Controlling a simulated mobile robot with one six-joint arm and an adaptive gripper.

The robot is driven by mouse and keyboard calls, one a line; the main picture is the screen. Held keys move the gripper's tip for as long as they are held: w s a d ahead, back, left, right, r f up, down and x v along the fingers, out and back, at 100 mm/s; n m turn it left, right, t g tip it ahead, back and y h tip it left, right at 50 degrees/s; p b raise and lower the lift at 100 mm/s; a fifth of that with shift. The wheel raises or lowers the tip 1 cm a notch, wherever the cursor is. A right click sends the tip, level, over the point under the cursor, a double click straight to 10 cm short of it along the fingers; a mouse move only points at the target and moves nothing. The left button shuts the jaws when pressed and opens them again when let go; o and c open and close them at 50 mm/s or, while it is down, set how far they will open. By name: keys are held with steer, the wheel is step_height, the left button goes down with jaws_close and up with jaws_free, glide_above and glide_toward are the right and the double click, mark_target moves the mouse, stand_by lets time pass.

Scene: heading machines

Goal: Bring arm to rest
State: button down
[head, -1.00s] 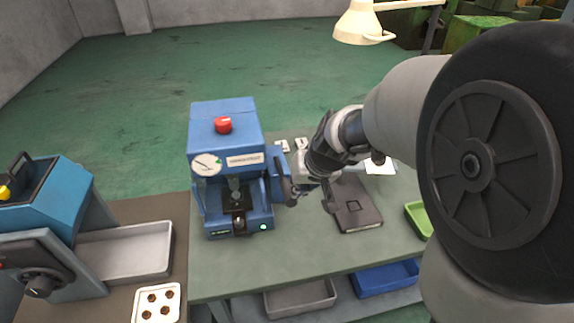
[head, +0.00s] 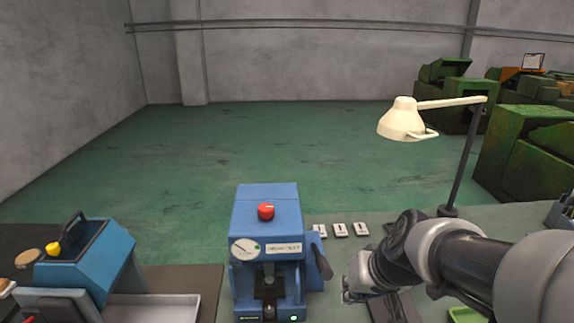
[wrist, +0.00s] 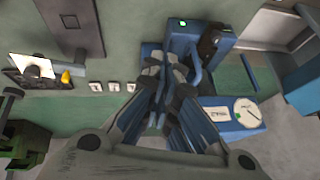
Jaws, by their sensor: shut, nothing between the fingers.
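My gripper (head: 352,287) is to the right of the blue press machine (head: 266,215) in the head view, above the bench. My arm reaches in from the lower right. In the wrist view my gripper (wrist: 165,68) points toward the blue machine (wrist: 222,128), its fingers together with nothing seen between them. The fingers cover part of the machine in that view. Whether they touch it I cannot tell. The machine has a red button on top, a round gauge and a small green light.
A cream lamp (head: 402,122) stands at the back right of the bench. White tags (head: 341,230) lie behind my gripper. A dark flat case (wrist: 72,20) lies on the bench. Another blue machine (head: 85,262) and a grey tray (head: 150,309) are at left. Open floor lies beyond.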

steer(key=s+a+r+n+g+h, duration=0.1)
steer(key=s+r, duration=0.2)
steer(key=s, duration=1.4)
steer(key=shift+s+r+h, duration=0.2)
steer(key=shift+s+h, duration=0.1)
steer(key=shift+s, duration=0.1)
